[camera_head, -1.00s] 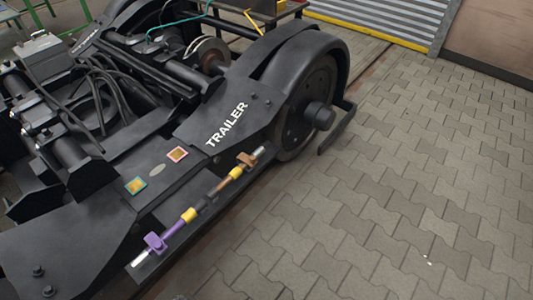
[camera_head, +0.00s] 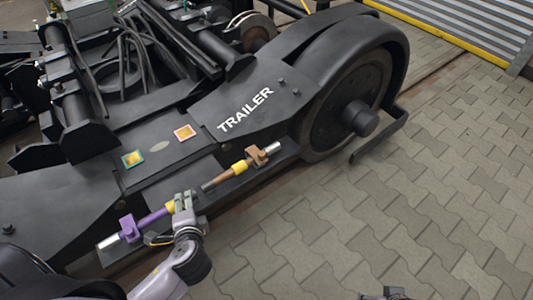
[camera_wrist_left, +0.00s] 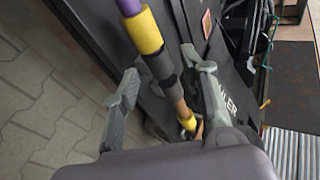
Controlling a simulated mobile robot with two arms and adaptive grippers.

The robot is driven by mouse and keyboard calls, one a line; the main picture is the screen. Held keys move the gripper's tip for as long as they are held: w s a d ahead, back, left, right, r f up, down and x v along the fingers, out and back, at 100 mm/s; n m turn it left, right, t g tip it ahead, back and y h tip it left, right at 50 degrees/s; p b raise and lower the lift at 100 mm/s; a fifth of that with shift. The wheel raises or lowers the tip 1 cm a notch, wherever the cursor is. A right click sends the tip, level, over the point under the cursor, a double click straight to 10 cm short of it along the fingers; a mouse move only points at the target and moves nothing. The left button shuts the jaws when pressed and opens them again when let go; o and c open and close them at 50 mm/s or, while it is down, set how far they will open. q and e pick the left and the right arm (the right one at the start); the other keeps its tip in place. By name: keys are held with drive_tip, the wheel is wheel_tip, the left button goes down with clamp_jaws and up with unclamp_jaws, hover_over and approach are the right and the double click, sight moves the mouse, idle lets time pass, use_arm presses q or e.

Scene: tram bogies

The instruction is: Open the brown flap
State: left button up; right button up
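The brown flap (camera_head: 257,155) looks like a small brown block near the upper right end of a coloured rod along the black bogie frame. Next to it the rod has a brown section (camera_head: 221,179) and a yellow ring (camera_head: 240,167). My left gripper (camera_head: 184,201) is over the rod's middle, below and left of the flap. In the left wrist view its fingers (camera_wrist_left: 165,88) are spread, with the rod's dark section (camera_wrist_left: 160,66) seen between them; contact cannot be told. Part of my right gripper (camera_head: 388,293) shows at the bottom edge; its fingers are unclear.
A purple block (camera_head: 129,228) sits at the rod's lower left end. The black bogie frame (camera_head: 250,112) marked TRAILER and a wheel (camera_head: 345,105) lie beyond. Two small framed squares are on the frame. The paved floor (camera_head: 440,190) at right is clear.

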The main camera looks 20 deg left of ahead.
use_arm(q)
drive_tip(key=w+r+m+t, duration=0.1)
drive_tip(key=m, duration=0.1)
drive_tip(key=w+r+m+t, duration=0.1)
drive_tip(key=m+t, duration=0.1)
drive_tip(key=w+m+t, duration=0.1)
drive_tip(key=w+m, duration=0.1)
drive_tip(key=shift+d+r, duration=0.25)
drive_tip(key=shift+r, duration=0.15)
drive_tip(key=w+d+r+m+t+h, duration=0.1)
drive_tip(key=w+d+m+t+h, duration=0.2)
drive_tip(key=m, duration=0.5)
drive_tip(key=m+t+h, duration=0.1)
drive_tip(key=m+h, duration=0.8)
drive_tip(key=m, duration=0.5)
approach(259, 158)
drive_tip(key=shift+y, duration=0.3)
drive_tip(key=x, duration=0.5)
drive_tip(key=b+x, duration=0.1)
drive_tip(key=x, duration=0.3)
drive_tip(key=shift+w+d+r, duration=0.2)
drive_tip(key=shift+w+d, duration=0.35)
drive_tip(key=shift+w, duration=0.45)
use_arm(e)
drive_tip(key=shift+w+d+f, duration=0.25)
drive_tip(key=shift+w, duration=0.15)
use_arm(q)
drive_tip(key=shift+c, duration=0.2)
